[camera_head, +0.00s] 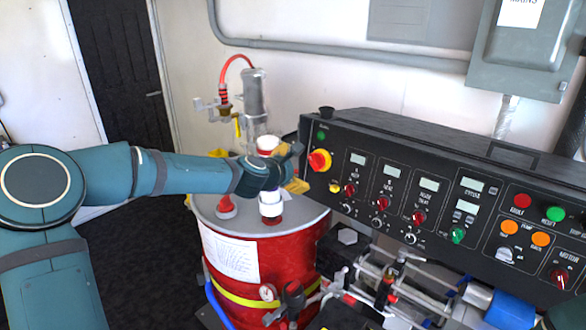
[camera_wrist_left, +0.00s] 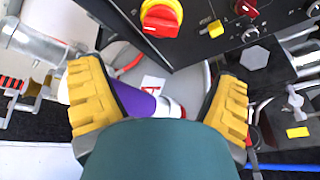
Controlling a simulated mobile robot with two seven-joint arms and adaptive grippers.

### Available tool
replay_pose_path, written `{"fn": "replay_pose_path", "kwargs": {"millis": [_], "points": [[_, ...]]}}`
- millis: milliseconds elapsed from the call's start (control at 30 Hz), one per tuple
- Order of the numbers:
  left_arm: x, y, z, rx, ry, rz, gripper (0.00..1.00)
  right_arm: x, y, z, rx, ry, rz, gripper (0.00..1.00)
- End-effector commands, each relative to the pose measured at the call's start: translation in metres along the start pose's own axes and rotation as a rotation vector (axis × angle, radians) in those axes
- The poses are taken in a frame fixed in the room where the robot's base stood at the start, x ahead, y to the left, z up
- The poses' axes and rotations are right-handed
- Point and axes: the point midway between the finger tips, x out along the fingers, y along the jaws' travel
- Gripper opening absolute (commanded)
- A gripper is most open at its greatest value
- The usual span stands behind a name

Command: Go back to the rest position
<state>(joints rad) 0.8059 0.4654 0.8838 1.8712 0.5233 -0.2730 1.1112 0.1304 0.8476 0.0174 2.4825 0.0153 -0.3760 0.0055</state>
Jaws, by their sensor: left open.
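My left arm (camera_head: 190,173) reaches in from the left over the red drum (camera_head: 262,275). My left gripper (camera_head: 272,172) is above the drum lid, close to the left end of the black control panel (camera_head: 440,190). In the left wrist view its two yellow-padded fingers (camera_wrist_left: 160,100) are spread wide, with no object clamped between them. A purple and white cylindrical part (camera_wrist_left: 137,100) shows below, between the fingers. The red rotary switch on a yellow base (camera_head: 319,160) is just right of the gripper; it also shows at the top of the wrist view (camera_wrist_left: 160,17). My right gripper is not visible.
A white fitting (camera_head: 270,204) and a red cap (camera_head: 226,207) stand on the drum lid. A clear cylinder with a red hose (camera_head: 254,92) stands behind. Metal pipes and valves (camera_head: 395,285) lie below the panel. Open floor lies left of the drum.

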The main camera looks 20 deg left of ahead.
Motion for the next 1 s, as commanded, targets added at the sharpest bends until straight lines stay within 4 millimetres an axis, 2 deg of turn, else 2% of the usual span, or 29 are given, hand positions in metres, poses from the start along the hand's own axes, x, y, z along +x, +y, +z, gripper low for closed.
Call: {"fn": "replay_pose_path", "kwargs": {"millis": [400,467,533,567,667,700,767,800,867,1000], "points": [[0.001,-0.002,-0.001,0.004,0.0,-0.003,0.89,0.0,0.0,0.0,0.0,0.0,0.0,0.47],[0.003,-0.009,-0.003,0.022,0.003,-0.015,0.89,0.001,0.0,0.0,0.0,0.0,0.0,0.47],[0.007,-0.028,-0.009,0.071,0.008,-0.047,0.89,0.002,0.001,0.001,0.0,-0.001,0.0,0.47],[0.01,-0.04,-0.012,0.102,0.01,-0.067,0.89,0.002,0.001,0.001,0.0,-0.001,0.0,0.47],[0.018,-0.096,-0.028,0.251,0.014,-0.161,0.89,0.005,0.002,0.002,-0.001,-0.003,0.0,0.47],[0.02,-0.122,-0.035,0.325,0.011,-0.208,0.89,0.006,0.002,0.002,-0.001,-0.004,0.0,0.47],[0.021,-0.163,-0.048,0.442,0.001,-0.28,0.89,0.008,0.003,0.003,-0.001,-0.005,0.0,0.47],[0.02,-0.19,-0.055,0.521,-0.011,-0.328,0.89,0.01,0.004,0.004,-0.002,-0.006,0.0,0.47],[0.015,-0.23,-0.067,0.641,-0.034,-0.402,0.89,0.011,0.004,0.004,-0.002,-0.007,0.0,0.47],[-0.008,-0.32,-0.097,0.924,-0.12,-0.578,0.89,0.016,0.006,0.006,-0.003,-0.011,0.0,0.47]]}}
